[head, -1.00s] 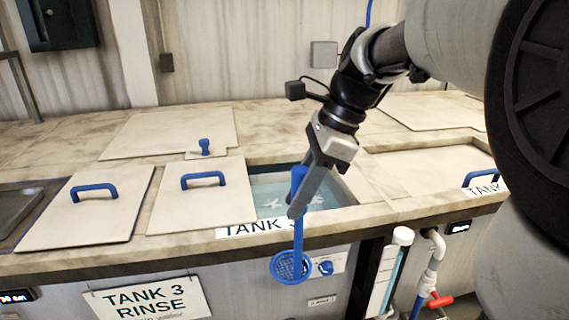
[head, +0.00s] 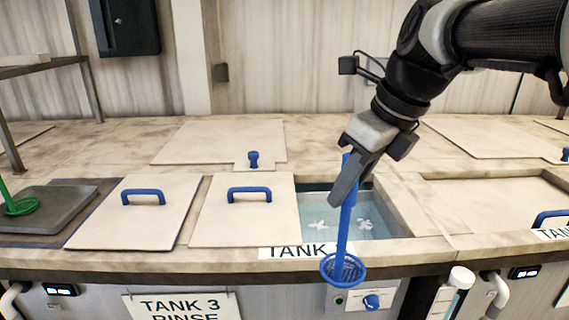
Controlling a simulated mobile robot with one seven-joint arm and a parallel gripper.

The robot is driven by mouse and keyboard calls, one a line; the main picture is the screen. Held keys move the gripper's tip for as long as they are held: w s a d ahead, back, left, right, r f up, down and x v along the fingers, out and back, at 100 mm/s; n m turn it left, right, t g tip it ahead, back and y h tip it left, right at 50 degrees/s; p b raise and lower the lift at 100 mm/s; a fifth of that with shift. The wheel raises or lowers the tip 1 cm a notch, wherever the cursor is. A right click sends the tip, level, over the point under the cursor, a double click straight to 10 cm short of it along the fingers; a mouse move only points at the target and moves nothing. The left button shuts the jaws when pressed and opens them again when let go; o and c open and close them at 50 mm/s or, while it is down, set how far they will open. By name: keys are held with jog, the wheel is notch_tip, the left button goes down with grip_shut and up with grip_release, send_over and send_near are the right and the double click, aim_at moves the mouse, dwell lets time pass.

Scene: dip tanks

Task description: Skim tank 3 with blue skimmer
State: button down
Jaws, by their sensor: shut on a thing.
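My gripper (head: 350,178) is shut on the blue skimmer (head: 343,225) by its upper handle. The skimmer hangs nearly upright, its round mesh head (head: 342,268) lowest, in front of the counter's front edge in the picture. Tank 3 (head: 380,222) shows as an opening with pale blue water, and white scraps (head: 320,225) float in it. Its label (head: 292,252) on the front edge is partly hidden by the skimmer. A "Tank 3 Rinse" sign (head: 182,305) hangs below, cut off by the frame.
Two lids with blue handles (head: 175,232) (head: 225,232) lie left of the opening. A green skimmer (head: 20,205) rests on a grey tray (head: 60,212) at far left. Another covered tank (head: 490,205) lies at right. A blue knob (head: 372,302) sits on the front panel.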

jog(key=w+p, duration=0.6)
jog(key=w, duration=1.6)
notch_tip(320, 180, down, 17)
jog(key=b, duration=0.9)
jog(key=shift+w, duration=0.2)
jog(key=shift+r, duration=0.1)
